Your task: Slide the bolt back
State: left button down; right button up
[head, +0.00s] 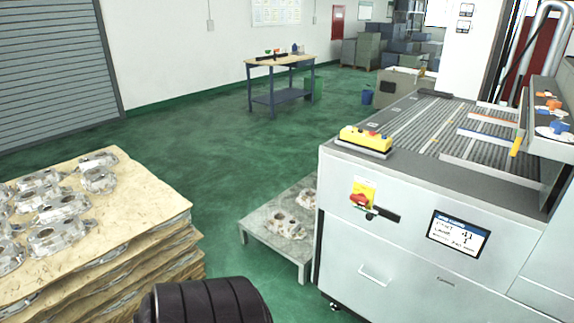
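On the front of the grey machine cabinet (400,258) there is a yellow plate with a red rotary knob (360,200). A short dark bar (384,214) runs to the right from just below the knob; it may be the bolt, but at this size I cannot tell for sure or read its position. A black ribbed rounded part at the bottom edge looks like part of my own arm. Neither of my grippers is in view.
A pallet stack (120,225) with several castings stands at left. A low metal table (262,222) with castings stands against the cabinet's left side. A yellow control box (366,138) sits on the cabinet, and a screen (458,236) is on its front.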

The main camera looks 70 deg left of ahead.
aim_at(371, 212)
jog(key=u, duration=1.55)
